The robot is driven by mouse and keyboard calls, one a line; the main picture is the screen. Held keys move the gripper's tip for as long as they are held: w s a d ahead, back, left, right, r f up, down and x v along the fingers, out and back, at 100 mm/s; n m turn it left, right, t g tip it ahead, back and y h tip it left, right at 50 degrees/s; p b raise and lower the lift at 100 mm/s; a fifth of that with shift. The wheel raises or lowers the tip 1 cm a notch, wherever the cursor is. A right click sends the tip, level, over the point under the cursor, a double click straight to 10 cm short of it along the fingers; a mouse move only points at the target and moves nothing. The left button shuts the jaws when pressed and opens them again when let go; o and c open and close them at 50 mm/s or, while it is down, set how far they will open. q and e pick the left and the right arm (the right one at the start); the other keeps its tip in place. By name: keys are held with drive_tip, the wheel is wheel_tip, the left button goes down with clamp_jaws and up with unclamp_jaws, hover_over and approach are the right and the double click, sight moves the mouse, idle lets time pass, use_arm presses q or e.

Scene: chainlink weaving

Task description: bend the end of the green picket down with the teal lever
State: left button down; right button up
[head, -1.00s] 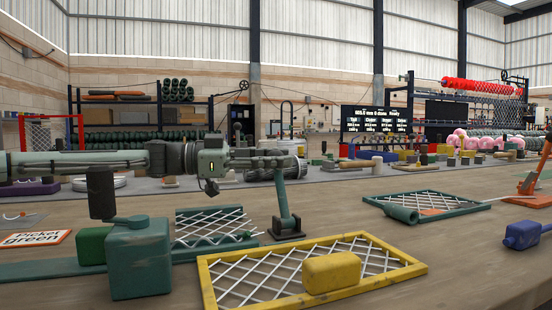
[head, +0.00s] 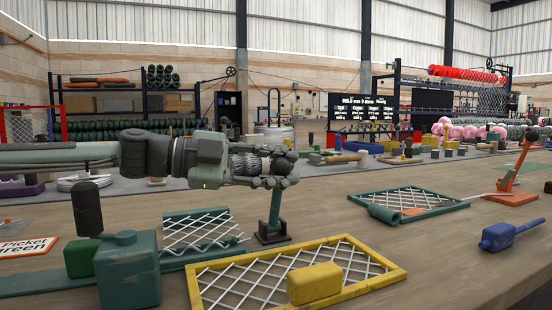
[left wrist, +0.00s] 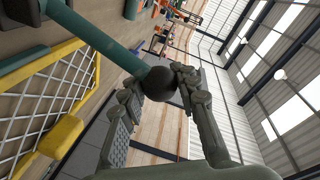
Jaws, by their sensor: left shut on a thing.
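The teal lever (head: 275,209) stands on a dark base beside the teal holder (head: 66,283), leaning slightly right in the head view. My left gripper (head: 284,174) is shut around its top. In the left wrist view, the lever (left wrist: 98,37) ends in a dark round knob (left wrist: 158,84) between the fingers of the left gripper (left wrist: 160,88). White mesh (head: 195,231) lies in the holder. A small green end (head: 234,240), which looks like part of the green picket, pokes out near the lever; its exact bend is too small to tell. My right gripper is not in view.
A yellow frame (head: 395,271) with white mesh and a yellow block (head: 314,284) lies in front. A second green frame (head: 448,208), a blue tool (head: 508,236) and an orange lever (head: 514,168) are at right.

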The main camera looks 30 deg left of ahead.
use_arm(q)
drive_tip(key=shift+s+d+f+m, duration=0.35)
drive_tip(key=shift+s+d+m, duration=0.25)
drive_tip(key=shift+m, duration=0.1)
drive_tip(key=c, duration=1.1)
unclamp_jaws()
drive_tip(key=shift+v, duration=6)
drive_tip(key=shift+d+r, duration=0.1)
drive_tip(key=shift+r, duration=0.05)
